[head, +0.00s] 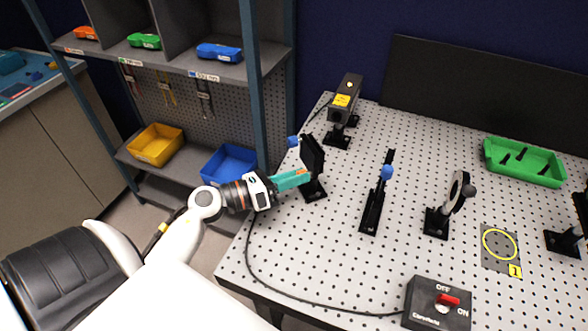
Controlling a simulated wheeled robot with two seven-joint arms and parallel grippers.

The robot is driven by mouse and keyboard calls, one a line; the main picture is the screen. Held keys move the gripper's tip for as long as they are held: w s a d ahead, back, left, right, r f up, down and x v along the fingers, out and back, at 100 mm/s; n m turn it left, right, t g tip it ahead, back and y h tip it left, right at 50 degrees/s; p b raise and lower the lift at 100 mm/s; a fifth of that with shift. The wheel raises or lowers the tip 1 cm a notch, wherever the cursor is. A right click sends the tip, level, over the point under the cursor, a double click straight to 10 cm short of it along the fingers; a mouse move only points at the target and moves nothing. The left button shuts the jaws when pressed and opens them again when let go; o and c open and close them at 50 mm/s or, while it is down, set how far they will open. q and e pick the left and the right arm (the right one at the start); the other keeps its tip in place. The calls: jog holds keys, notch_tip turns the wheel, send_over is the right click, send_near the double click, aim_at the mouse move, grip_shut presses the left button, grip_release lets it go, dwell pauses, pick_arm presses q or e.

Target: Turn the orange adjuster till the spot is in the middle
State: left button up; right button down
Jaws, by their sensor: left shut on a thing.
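A black mirror mount (313,155) stands upright near the table's left edge. A blue knob (293,141) shows at its upper left. The orange adjuster (302,173) shows as a small orange patch at the tips of my left gripper. My left gripper (304,178), with teal fingers, reaches in from the left and is shut on the orange adjuster, low on the mount's left side. The fingers hide most of the adjuster. I cannot make out a light spot. A dark upright part (581,208) at the right edge is cut off. My right gripper is not in view.
On the perforated table (340,255) stand a laser box (346,96), a black rail holder with a blue knob (378,195), a round optic (455,193), a green tray (524,162) and a switch box (437,304). A cable runs along the front left. A shelf rack (255,95) stands behind left.

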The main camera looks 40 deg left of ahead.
pick_arm(q)
jog(key=n+p, duration=0.3)
jog(key=n, duration=0.1)
jog(key=shift+r+n, duration=0.1)
jog(key=shift+n, duration=0.3)
dwell(0.4)
jog(key=o, duration=1)
